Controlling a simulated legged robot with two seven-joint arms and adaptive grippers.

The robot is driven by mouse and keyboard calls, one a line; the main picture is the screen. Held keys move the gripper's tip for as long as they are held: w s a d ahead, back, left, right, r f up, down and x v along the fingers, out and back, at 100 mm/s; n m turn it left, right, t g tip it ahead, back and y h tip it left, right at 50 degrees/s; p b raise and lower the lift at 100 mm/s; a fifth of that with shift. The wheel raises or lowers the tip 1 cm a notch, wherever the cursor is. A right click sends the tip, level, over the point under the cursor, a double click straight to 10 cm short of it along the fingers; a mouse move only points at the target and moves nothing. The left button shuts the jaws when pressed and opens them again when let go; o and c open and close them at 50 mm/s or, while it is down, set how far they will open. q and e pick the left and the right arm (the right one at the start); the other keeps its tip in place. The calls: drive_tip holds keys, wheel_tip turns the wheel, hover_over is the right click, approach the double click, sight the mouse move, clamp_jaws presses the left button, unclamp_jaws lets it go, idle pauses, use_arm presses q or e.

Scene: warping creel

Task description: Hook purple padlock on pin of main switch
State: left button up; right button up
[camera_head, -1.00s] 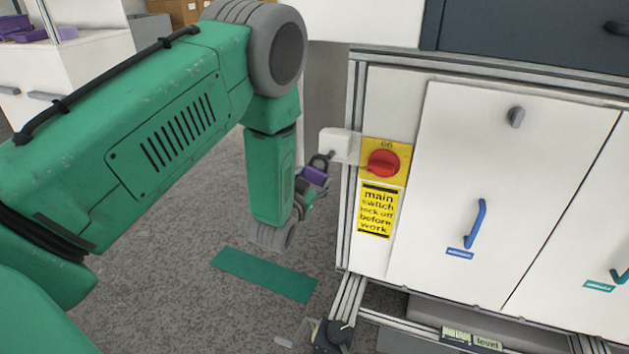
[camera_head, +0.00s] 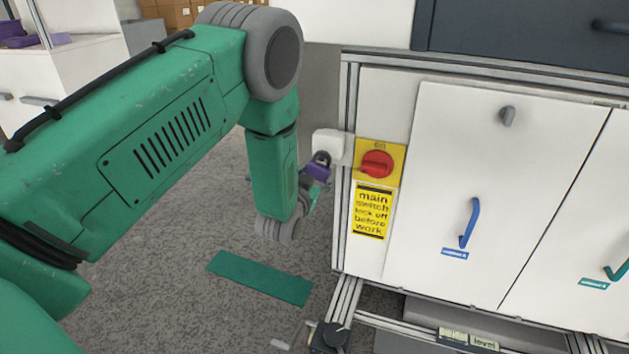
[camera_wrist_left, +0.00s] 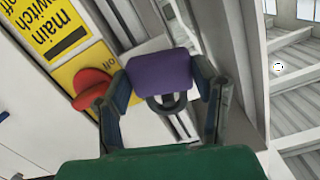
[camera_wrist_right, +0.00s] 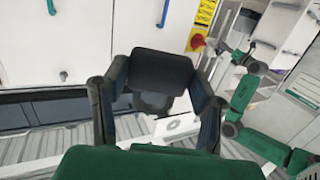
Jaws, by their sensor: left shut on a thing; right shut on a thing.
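The purple padlock (camera_head: 317,171) is held in my left gripper (camera_head: 309,182), just left of the cabinet. In the left wrist view the purple body (camera_wrist_left: 160,73) sits between the two fingers, with its dark shackle showing. In the head view the shackle overlaps the lower left of a white box beside the switch; I cannot tell if they touch. The main switch (camera_head: 377,163) is a red knob on a yellow plate. Its pin cannot be made out. My right gripper (camera_wrist_right: 155,80) is shut on a black block (camera_wrist_right: 160,68) with a grey rounded part.
The white box (camera_head: 328,143) juts out left of the switch. A yellow warning label (camera_head: 371,211) is below it. White cabinet doors with a blue handle (camera_head: 470,222) stand to the right. A green strip (camera_head: 260,277) lies on the grey floor.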

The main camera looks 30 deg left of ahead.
use_arm(q)
drive_tip(key=shift+w+a, duration=0.15)
drive_tip(key=shift+w, duration=0.4)
drive_tip(key=o, duration=1.7)
drive_tip(key=shift+a+f, duration=0.1)
drive_tip(key=p+v, duration=0.3)
drive_tip(key=v, duration=0.4)
drive_tip(key=shift+s, duration=0.1)
drive_tip(key=v, duration=1.2)
